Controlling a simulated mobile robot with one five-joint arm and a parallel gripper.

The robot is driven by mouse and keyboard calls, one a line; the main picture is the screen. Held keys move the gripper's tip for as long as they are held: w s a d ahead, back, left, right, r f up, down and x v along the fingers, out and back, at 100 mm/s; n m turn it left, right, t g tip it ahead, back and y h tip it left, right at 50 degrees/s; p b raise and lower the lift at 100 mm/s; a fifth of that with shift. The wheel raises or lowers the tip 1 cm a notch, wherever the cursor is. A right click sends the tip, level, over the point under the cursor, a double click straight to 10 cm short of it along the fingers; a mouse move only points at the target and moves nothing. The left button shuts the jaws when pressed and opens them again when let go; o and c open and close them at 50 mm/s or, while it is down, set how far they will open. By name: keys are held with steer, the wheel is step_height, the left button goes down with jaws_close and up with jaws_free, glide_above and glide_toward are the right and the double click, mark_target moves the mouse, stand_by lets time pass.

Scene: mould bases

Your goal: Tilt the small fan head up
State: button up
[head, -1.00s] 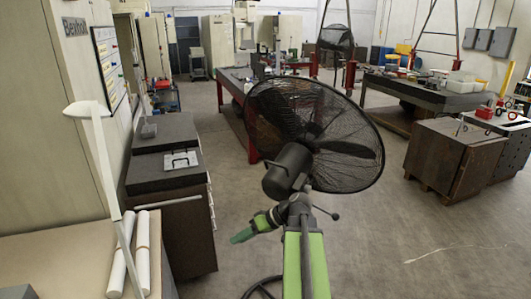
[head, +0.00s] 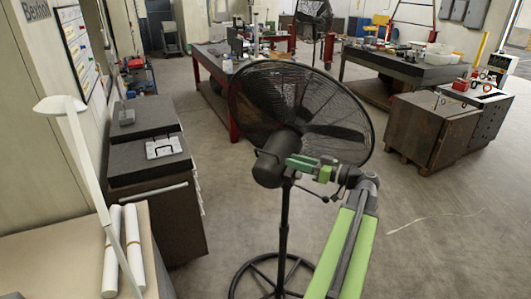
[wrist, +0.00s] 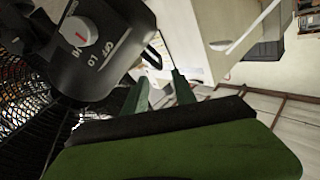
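The near black fan has a round wire-cage head (head: 345,105) on a thin pole stand (head: 283,225). Its motor housing (head: 268,168) faces me, and the cage faces away. The housing (wrist: 100,35) fills the upper left of the wrist view, with a red-and-white knob (wrist: 80,32) and a small black loop handle (wrist: 153,56). My gripper (head: 290,162) points left across the back of the housing. In the wrist view my two green fingers (wrist: 160,82) are apart with nothing held between them. The loop handle is just beyond the fingertips; contact cannot be told.
A second black fan (head: 313,17) stands at the back. Dark cabinets (head: 150,160) and a bench (head: 60,245) with white rolls and a lamp are at left. A red-legged table (head: 215,80) stands behind the fan, wooden cabinets (head: 430,130) at right. The right floor is clear.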

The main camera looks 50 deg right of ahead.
mark_target(267, 152)
steer(key=x, duration=1.1)
steer(key=shift+w+r, duration=0.1)
jaws_close()
stand_by(0.9)
